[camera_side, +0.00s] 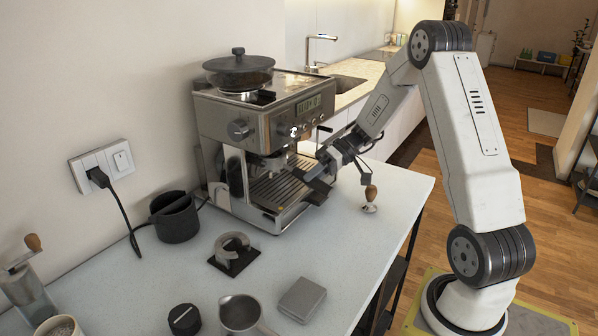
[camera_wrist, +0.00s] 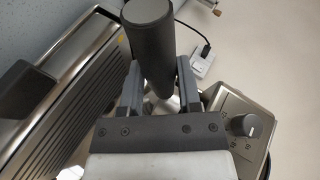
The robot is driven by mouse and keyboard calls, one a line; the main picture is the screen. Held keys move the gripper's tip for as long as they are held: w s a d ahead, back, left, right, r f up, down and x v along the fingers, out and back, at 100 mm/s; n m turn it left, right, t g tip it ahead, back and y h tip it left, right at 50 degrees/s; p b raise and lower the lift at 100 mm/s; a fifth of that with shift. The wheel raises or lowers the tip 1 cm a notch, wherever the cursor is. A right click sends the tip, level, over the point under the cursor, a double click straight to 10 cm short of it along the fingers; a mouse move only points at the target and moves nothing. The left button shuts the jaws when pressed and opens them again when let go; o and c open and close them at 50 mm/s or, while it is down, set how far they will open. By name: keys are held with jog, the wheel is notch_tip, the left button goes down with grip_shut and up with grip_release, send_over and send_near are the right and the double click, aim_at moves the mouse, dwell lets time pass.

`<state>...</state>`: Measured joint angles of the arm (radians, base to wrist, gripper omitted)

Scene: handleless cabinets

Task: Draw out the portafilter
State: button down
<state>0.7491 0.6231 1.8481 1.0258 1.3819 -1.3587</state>
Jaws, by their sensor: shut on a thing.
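The espresso machine (camera_side: 262,120) stands on the white counter against the wall, with its drip tray (camera_side: 272,192) facing my arm. My gripper (camera_side: 318,176) is at the front of the machine, near the drip tray. In the wrist view my gripper (camera_wrist: 158,72) is shut on the dark round handle of the portafilter (camera_wrist: 148,30), one finger on each side. The portafilter's head is mostly hidden behind the fingers and wrist, so I cannot tell whether it is still seated in the machine.
A tamper with a wooden knob (camera_side: 370,195) stands right of my gripper. A black knock box (camera_side: 174,217), a metal ring on a black mat (camera_side: 233,252), a milk jug (camera_side: 241,314), a grey box (camera_side: 302,298) and a black puck (camera_side: 184,319) occupy the near counter.

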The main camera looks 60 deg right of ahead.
jog(key=shift+s+r, duration=0.1)
jog(key=shift+s, duration=0.05)
jog(key=shift+s+r, duration=0.1)
jog(key=shift+s, duration=1.4)
jog(key=shift+s, duration=3.85)
